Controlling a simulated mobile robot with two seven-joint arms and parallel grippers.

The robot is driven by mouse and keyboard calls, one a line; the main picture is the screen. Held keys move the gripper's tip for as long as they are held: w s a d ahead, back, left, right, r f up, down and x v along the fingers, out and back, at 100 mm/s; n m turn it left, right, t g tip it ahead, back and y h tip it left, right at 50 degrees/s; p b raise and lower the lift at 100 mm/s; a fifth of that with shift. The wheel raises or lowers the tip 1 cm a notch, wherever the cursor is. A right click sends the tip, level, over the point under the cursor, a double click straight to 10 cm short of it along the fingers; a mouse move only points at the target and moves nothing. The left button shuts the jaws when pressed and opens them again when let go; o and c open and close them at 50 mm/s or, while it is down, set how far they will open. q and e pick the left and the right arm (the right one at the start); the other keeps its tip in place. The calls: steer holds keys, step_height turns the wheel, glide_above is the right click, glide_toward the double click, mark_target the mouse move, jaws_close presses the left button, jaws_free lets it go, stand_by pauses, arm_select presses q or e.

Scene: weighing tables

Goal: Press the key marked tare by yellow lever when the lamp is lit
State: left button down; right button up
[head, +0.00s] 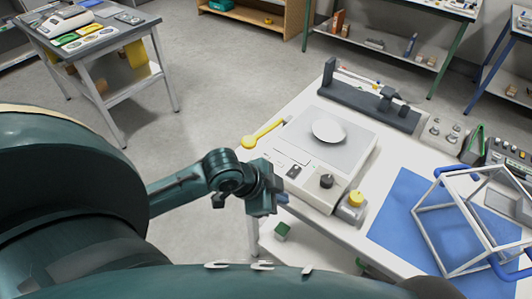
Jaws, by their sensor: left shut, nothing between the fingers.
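A weighing scale (347,143) with a round pale pan (329,130) stands on the white table. Its front panel carries a small dark key (293,171), light label areas and a dark knob (327,181); the markings are too small to read. A yellow lever (262,134) with a round end lies along the scale's left side. I cannot make out a lamp or whether it is lit. My left gripper (276,201) is shut and empty, in front of the scale's front left corner, apart from the lever. My right gripper is not in view.
A yellow-topped knob unit (352,205) stands at the scale's front right. A blue mat (395,221) with a white-and-blue frame (452,207) lies to the right. A dark rail fixture (368,106) stands behind the scale. A small green block (282,231) lies near my gripper.

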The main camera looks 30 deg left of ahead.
arm_select(q)
steer(key=w+a+r+m, duration=0.3)
steer(key=w+a, duration=0.2)
steer(key=w, duration=0.1)
step_height(320, 180, up, 6)
steer(key=t, duration=0.2)
glide_above(266, 155)
steer(key=shift+s+a+f, duration=0.2)
steer(key=shift+s+a, duration=0.2)
steer(key=shift+s, duration=0.05)
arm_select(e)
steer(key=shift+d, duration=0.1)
